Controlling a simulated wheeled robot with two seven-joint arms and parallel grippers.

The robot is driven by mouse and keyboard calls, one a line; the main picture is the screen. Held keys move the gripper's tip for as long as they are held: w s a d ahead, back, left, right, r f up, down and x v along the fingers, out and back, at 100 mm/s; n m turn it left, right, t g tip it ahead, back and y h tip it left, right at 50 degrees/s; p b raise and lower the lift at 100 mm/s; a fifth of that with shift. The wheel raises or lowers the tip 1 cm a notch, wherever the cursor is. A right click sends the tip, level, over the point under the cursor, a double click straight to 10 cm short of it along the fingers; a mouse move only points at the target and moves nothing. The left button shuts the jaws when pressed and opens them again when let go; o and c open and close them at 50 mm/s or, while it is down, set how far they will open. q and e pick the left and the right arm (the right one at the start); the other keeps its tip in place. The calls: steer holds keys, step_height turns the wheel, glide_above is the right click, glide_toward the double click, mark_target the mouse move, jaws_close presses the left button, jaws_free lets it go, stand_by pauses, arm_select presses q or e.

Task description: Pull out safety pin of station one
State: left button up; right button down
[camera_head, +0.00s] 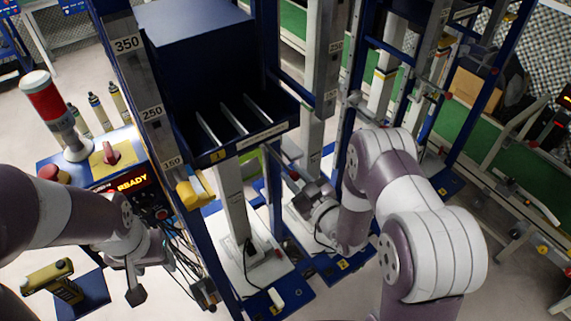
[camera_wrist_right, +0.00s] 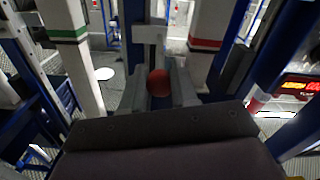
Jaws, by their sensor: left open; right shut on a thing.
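The safety pin's red round knob (camera_wrist_right: 158,82) shows in the right wrist view between the two grey fingers of my right gripper (camera_wrist_right: 158,90), which is shut on it. A light metal upright stands directly behind the knob. The pin's shaft is hidden. In the head view my right gripper (camera_head: 288,168) reaches left to the frame just right of the blue bin, and the knob cannot be made out there. Station one's blue bin (camera_head: 215,65) carries a yellow label with 1. My left gripper (camera_head: 142,280) is open and empty at the lower left, below the control box.
The control box (camera_head: 125,160) has a lit READY display, a red-topped light tower (camera_head: 45,105) and a red knob switch. A yellow-black hand tool (camera_head: 55,282) is at the lower left. Blue posts and loose cables crowd the space between my arms.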

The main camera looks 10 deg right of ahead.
steer(key=shift+s+d+r, duration=0.1)
steer(key=shift+s+d, duration=0.15)
steer(key=shift+s, duration=0.2)
steer(key=shift+w+a+f, duration=0.2)
steer(key=shift+s+d, duration=0.1)
steer(key=shift+s, duration=0.15)
steer(key=c, duration=0.9)
jaws_free()
steer(key=shift+w, duration=0.1)
arm_select(q)
steer(key=shift+w+a, duration=0.15)
steer(key=shift+w, duration=0.25)
arm_select(e)
steer(key=shift+o, duration=0.2)
steer(key=shift+r, duration=0.1)
arm_select(q)
step_height(320, 180, down, 3)
steer(key=b, duration=0.2)
steer(key=shift+b, duration=0.4)
arm_select(e)
steer(key=v, duration=1.3)
